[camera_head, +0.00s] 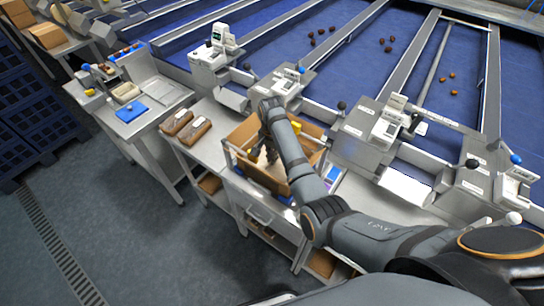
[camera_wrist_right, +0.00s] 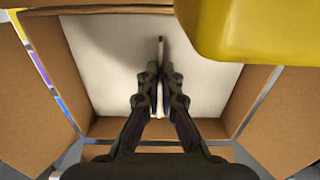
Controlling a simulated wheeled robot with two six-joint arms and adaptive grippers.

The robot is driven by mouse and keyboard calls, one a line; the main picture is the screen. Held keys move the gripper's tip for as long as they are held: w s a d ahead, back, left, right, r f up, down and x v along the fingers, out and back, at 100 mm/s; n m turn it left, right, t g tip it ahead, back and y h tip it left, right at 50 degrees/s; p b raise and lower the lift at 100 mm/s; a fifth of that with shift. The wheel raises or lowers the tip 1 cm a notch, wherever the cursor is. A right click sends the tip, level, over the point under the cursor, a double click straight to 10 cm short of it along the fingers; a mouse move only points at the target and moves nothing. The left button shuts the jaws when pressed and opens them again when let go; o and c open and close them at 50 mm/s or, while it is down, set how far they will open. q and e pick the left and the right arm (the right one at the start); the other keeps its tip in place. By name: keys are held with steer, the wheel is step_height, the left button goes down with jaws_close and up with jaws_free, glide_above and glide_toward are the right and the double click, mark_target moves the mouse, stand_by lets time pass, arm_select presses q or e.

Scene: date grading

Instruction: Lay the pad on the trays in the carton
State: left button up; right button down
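The open cardboard carton (camera_head: 240,165) stands on the steel bench, its flaps spread. My right gripper (camera_head: 266,142) reaches down into it; my arm hides part of the carton. In the right wrist view, a pale flat pad (camera_wrist_right: 105,65) lies level inside the carton walls (camera_wrist_right: 105,125) and covers most of what lies below. A thin pale upright strip, seemingly its tab (camera_wrist_right: 160,55), stands at its middle between my fingertips (camera_wrist_right: 160,88), which look closed on it. I see no trays beneath the pad. My left gripper is in neither view.
A yellow object (camera_wrist_right: 250,30) fills the upper right of the wrist view, close to the camera. Two brown packs (camera_head: 198,130) lie on the bench left of the carton. Metal grading stations (camera_head: 375,130) stand right behind it. The floor (camera_head: 110,220) at left is clear.

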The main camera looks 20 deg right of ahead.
steer(key=shift+f, duration=0.7)
stand_by(0.3)
steer(key=c, duration=1.1)
jaws_free()
step_height(320, 180, up, 8)
steer(key=p, duration=0.8)
steer(key=shift+f, duration=0.25)
steer(key=shift+r, duration=0.4)
step_height(320, 180, up, 4)
steer(key=shift+f, duration=0.15)
